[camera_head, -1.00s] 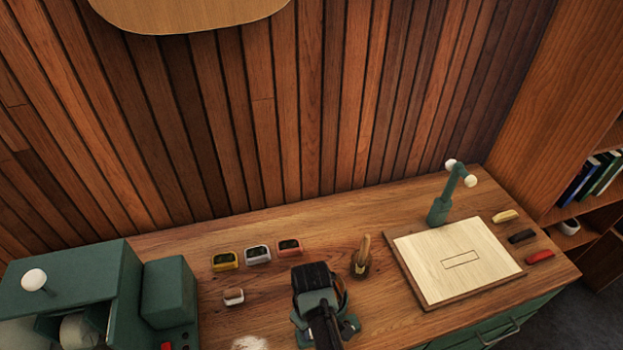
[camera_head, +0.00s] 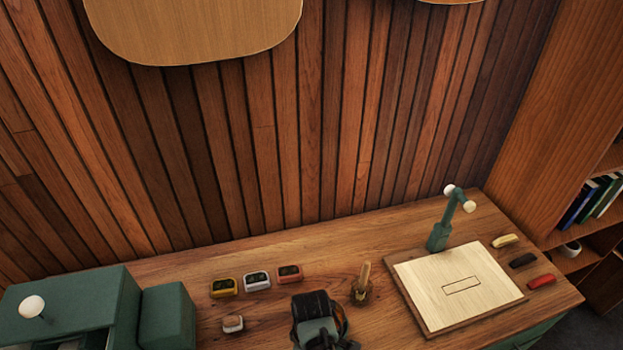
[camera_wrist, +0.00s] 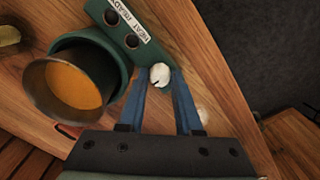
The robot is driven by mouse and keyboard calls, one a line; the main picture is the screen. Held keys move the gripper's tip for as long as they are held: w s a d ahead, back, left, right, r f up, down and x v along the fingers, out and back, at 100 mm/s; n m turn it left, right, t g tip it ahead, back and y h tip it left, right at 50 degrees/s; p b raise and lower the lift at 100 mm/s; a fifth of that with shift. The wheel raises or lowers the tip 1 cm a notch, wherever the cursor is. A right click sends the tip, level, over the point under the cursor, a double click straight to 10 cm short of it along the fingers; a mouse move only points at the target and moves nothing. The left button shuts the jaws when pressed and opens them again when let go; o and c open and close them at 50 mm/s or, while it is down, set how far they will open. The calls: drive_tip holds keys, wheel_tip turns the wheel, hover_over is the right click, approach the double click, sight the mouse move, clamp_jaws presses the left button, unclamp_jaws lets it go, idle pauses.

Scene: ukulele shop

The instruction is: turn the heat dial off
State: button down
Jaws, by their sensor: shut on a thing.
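The white heat dial (camera_wrist: 159,75) is a small round knob with a dark mark, at the edge of a green heater unit (camera_wrist: 117,53) in the wrist view. My gripper (camera_wrist: 157,82) has its two blue fingers on either side of the dial, shut on it. A label (camera_wrist: 127,18) reading "HEAT" and a less clear word, and dark round spots, are on the unit beside the dial. A round pot (camera_wrist: 72,88) with an orange inside stands against the unit. In the head view my arm hides the dial.
On the wooden bench are several small coloured devices (camera_head: 257,281), a pot with a wooden stick (camera_head: 362,291), a pale board (camera_head: 460,287) and a green lamp (camera_head: 440,232). A large green machine (camera_head: 75,310) stands at left.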

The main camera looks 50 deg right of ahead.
drive_tip(key=c, duration=0.6)
unclamp_jaws()
wheel_tip(320, 180, up, 13)
drive_tip(key=b, duration=0.2)
idle(0.4)
